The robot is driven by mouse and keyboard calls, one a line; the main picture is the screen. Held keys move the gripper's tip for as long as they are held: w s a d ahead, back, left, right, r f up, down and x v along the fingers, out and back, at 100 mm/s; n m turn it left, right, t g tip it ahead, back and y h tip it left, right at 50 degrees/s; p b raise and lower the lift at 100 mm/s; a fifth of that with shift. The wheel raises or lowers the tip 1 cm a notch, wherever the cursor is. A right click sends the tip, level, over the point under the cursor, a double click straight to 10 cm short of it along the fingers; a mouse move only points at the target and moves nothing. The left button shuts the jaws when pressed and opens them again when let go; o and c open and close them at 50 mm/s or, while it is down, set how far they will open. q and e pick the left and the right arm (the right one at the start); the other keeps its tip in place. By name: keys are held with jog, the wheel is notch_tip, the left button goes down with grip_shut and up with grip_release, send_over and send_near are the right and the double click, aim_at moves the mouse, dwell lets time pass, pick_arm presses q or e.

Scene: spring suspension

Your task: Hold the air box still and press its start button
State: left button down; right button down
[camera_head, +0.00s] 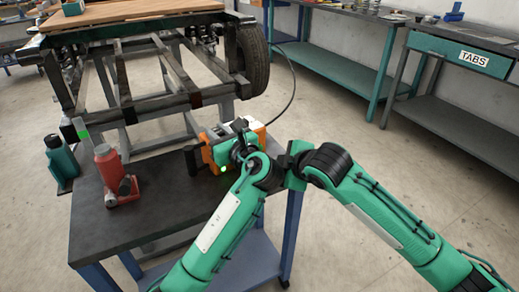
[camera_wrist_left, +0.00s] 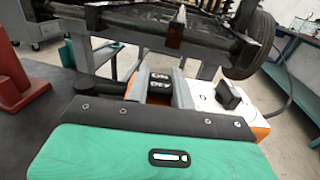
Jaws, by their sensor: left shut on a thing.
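The air box (camera_head: 259,131) is an orange and white unit on the far right part of the dark table. My left gripper (camera_head: 214,136) is at its top left, shut on part of the box; in the left wrist view its two grey fingers (camera_wrist_left: 160,88) flank a dark part with pale ovals. In that view the box's white top (camera_wrist_left: 205,97) carries a black knob.
A vehicle frame with a tyre (camera_head: 253,60) stands behind. A dark hose rises behind the box. Green workbenches line the right.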

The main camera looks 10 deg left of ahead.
dwell(0.3)
pick_arm(q)
jog(key=c, duration=1.1)
grip_release()
jog(key=shift+r, duration=0.1)
